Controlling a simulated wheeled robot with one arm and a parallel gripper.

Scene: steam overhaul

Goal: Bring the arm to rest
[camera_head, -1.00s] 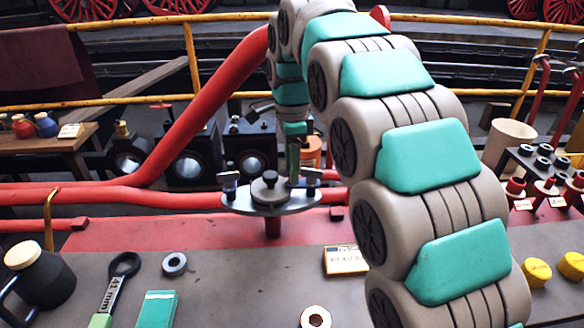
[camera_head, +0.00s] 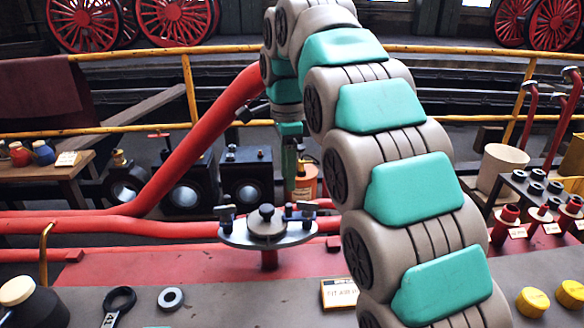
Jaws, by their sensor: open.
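My arm rises from the lower right in a curve and bends over toward the middle of the picture. Its end hangs downward, and my gripper (camera_head: 291,192) is at the tip, behind the round grey plate (camera_head: 238,233) with a dark knob and small clamps on a red post. The gripper is small and partly hidden in the view. Nothing can be seen held in it. Whether it touches the plate cannot be told.
Red pipes (camera_head: 190,155) run behind. A plug rack (camera_head: 542,202) and yellow caps (camera_head: 532,302) lie right.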

